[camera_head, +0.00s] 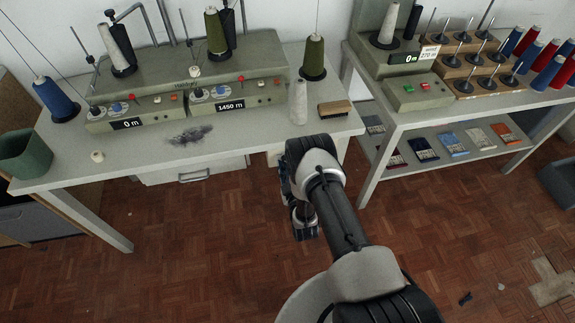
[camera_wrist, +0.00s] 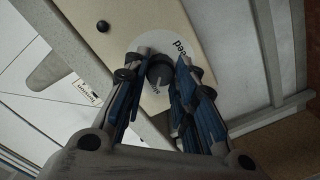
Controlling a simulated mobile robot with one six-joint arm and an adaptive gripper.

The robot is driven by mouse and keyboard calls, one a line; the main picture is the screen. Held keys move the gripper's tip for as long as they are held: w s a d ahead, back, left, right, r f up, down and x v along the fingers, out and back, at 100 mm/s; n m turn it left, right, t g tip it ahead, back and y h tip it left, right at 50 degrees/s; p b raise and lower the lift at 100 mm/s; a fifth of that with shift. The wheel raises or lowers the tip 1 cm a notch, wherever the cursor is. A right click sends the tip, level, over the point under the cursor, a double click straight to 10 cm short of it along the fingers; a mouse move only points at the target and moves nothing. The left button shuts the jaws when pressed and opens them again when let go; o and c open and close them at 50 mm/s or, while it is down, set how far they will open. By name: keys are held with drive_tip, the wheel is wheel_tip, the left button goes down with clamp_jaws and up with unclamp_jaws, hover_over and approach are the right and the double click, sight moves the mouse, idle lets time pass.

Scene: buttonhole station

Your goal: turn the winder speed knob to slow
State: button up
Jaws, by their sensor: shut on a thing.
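The dark round speed knob (camera_wrist: 160,70) shows in the wrist view on a round white dial (camera_wrist: 166,38), with part of the word "speed" readable. My gripper (camera_wrist: 160,80) has its two blue-and-grey fingers closed on either side of the knob, gripping it. The knob's pointer and exact setting cannot be made out. In the head view my gripper (camera_head: 304,222) is low, in front of the table's front edge. The knob does not show there.
The dial is on a cream panel (camera_wrist: 120,30) with a small black knob (camera_wrist: 102,26) at its upper left. The winder (camera_head: 190,90), with its displays and cones, stands on the white table (camera_head: 130,155). A second table (camera_head: 400,122) stands at right. Wooden floor in front is mostly clear.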

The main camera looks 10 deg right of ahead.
drive_tip(key=o, duration=1.1)
drive_tip(key=s, duration=0.7)
drive_tip(key=shift+s+r, duration=0.1)
drive_tip(key=shift+s, duration=0.15)
